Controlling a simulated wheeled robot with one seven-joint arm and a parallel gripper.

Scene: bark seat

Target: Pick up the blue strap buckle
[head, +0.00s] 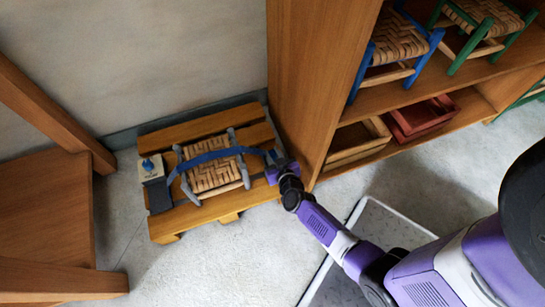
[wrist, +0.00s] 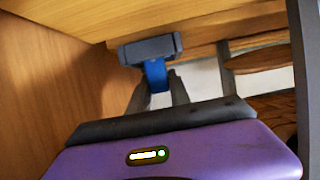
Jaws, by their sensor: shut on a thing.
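The blue strap (head: 215,156) runs over a small stool with a woven seat (head: 214,178), which stands on a wooden pallet (head: 165,225). My gripper (head: 273,165) is at the strap's right end, at the pallet's right side. In the wrist view, the blue strap buckle (wrist: 157,76) shows as a blue tab below a grey bar (wrist: 150,48). My dark fingers stand on either side of the blue tab, and the gripper is shut on it. The fingers partly hide the buckle in the head view.
A wooden shelf unit (head: 310,80) stands close beside my gripper, holding small stools and trays (head: 420,117). A white tag with a blue knob (head: 151,168) is at the pallet's left end. A wooden chair (head: 45,220) stands at the left. The floor in front of the pallet is clear.

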